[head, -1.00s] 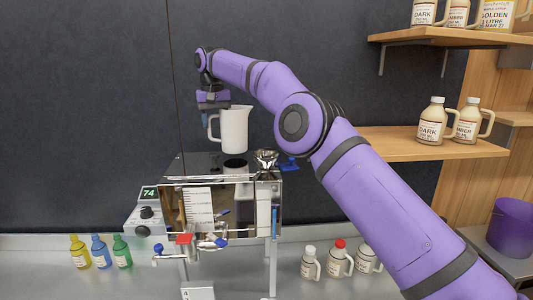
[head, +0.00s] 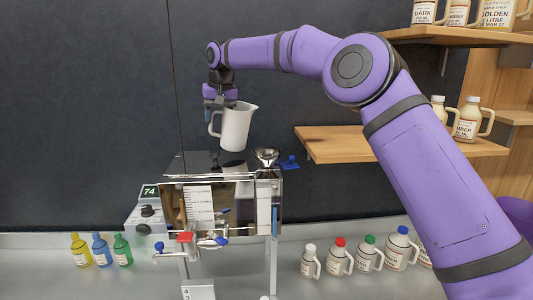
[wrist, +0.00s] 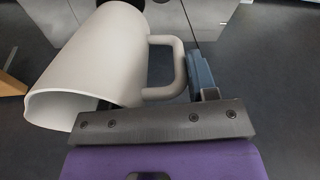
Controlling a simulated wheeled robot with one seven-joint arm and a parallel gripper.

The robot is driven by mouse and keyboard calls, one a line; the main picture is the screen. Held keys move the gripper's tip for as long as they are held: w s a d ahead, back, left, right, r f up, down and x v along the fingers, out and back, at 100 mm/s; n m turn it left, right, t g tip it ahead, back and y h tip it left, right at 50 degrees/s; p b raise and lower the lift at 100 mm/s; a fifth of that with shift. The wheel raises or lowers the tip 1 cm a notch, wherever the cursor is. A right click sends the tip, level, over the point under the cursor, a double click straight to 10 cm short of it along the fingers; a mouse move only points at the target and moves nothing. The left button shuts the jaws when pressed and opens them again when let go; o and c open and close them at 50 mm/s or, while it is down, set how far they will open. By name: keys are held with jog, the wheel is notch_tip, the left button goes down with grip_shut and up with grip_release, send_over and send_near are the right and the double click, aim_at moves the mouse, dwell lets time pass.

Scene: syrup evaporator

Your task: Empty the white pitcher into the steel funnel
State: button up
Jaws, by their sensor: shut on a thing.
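The white pitcher (head: 236,128) hangs in the air above the steel evaporator, tilted slightly with its spout side to the right. My gripper (head: 213,118) is shut on its handle at the left. In the wrist view the white pitcher (wrist: 100,65) fills the upper left, its handle reaching to the gripper finger (wrist: 200,75); the inside and contents are hidden. The steel funnel (head: 266,157) stands on the evaporator's top right, below and to the right of the pitcher, with a clear gap between them.
The evaporator (head: 222,190) has a red-handled valve (head: 184,237) in front. A display box (head: 147,215) reading 74 stands at its left. Coloured bottles (head: 101,250) and several capped jugs (head: 340,258) line the counter. A wooden shelf (head: 340,145) juts out at the right.

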jog(key=shift+s+d+r+t+y, duration=0.3)
jog(key=shift+s+d+t+y, duration=0.15)
jog(key=shift+d+t+y, duration=0.1)
jog(key=shift+s+d+r+t+y, duration=0.3)
jog(key=shift+s+d+t+y, duration=0.15)
jog(key=shift+t+y, duration=0.1)
jog(key=shift+s+d, duration=0.15)
jog(key=shift+s, duration=0.05)
jog(key=shift+s+d+f+t+y+p, duration=0.15)
jog(key=shift+s+d+t+y+p, duration=0.2)
jog(key=shift+t+y, duration=0.25)
jog(key=shift+s+d+f+t+y+p, duration=0.25)
jog(key=shift+t+y+p, duration=0.15)
jog(key=shift+t+y, duration=0.25)
jog(key=shift+s+d+f+t+y+p, duration=0.1)
jog(key=shift+s+d+t+y+p, duration=0.2)
jog(key=shift+t+y, duration=0.3)
dwell(1.2)
jog(key=shift+s+d+f+t+y+p, duration=0.35)
jog(key=shift+f+t+y+p, duration=0.1)
jog(key=shift+t+y+p, duration=0.35)
dwell(2.9)
